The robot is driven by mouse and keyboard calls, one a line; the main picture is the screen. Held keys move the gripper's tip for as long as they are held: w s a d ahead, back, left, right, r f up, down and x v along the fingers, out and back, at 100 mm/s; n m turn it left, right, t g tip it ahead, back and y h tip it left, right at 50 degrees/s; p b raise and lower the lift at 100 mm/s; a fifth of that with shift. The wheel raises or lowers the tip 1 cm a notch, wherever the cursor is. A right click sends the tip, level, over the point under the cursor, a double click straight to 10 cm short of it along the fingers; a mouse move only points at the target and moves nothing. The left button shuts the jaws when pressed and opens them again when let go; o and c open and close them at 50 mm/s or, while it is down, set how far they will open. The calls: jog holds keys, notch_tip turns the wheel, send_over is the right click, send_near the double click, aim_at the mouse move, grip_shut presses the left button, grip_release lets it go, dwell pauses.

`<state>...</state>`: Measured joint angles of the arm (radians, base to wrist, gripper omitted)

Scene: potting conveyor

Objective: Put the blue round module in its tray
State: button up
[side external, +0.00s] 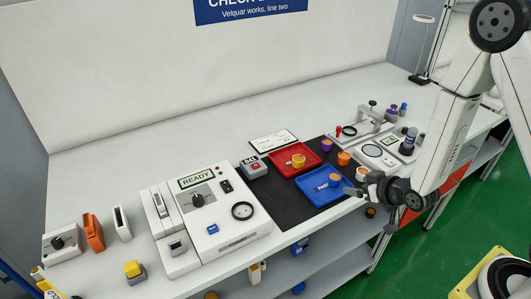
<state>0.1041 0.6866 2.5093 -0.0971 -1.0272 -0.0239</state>
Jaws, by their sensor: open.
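The blue tray (313,197) lies on a dark mat at the front of the bench, with white lettering partly readable on its floor. An orange round module (335,177) sits inside it near its right side. My gripper (352,191) is at the tray's right edge, low over the bench, with its jaws open. I cannot tell whether its fingers touch the tray. The red tray (280,160) lies behind and left, with a yellow-orange round module (298,160) in it. No round module that is clearly blue shows; one may be hidden by my gripper.
A purple round piece (326,145), an orange one (343,158) and a whitish one (361,173) stand right of the trays. A tester reading READY (197,178) stands left. A clamp fixture (367,118) and bottles stand behind right.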

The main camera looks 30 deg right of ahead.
jog(key=s+a+r+g, duration=0.2)
jog(key=s+r+g, duration=0.6)
jog(key=s+r, duration=0.1)
jog(key=shift+s+a+g, duration=0.25)
jog(key=shift+s+g, duration=0.05)
jog(key=shift+s, duration=0.05)
dwell(1.2)
